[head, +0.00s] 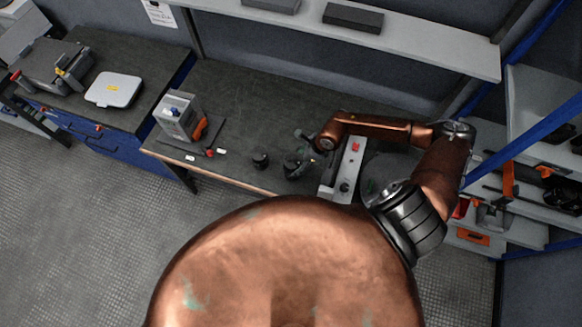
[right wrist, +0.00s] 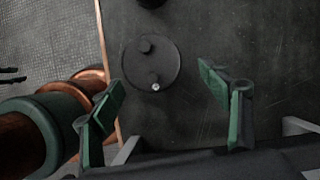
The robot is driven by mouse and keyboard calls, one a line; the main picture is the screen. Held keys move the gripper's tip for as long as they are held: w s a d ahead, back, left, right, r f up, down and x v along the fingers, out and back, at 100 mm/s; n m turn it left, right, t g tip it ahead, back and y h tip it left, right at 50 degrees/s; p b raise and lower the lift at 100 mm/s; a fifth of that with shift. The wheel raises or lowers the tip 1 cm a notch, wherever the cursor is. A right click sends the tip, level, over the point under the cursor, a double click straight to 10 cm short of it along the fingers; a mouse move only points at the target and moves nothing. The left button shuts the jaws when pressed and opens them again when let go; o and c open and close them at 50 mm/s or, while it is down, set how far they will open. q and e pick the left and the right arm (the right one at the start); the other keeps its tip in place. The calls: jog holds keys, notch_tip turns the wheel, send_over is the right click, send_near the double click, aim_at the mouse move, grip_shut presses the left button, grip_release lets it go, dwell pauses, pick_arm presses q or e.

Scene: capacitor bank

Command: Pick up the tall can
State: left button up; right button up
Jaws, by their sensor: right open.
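A dark can (head: 292,166) stands upright on the dark workbench, beside a smaller-looking dark can (head: 260,159) to its left. The nearer one looks taller, though the steep view makes height hard to judge. The other can (right wrist: 151,3) is cut off at the top edge. My right gripper (head: 308,148) is above the bench beside the taller can. In the right wrist view its green-padded fingers (right wrist: 163,98) are wide apart and empty, with the can ahead between them. My left gripper is not in view.
A pale panel with a red part (head: 354,148) stands just right of the cans, under my right arm. A grey-white box unit (head: 181,115) and red-tipped tools (head: 210,152) lie left. A shelf (head: 400,50) overhangs the back. The bench (head: 260,105) behind the cans is clear.

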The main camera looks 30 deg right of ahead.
jog(key=x, duration=0.4)
jog(key=p+x, duration=0.1)
jog(key=shift+w+a+f, duration=0.1)
jog(key=shift+a+f, duration=0.15)
jog(key=shift+a, duration=0.2)
jog(key=shift+c, duration=0.3)
jog(key=shift+r, duration=0.1)
grip_shut()
jog(key=shift+r, duration=0.1)
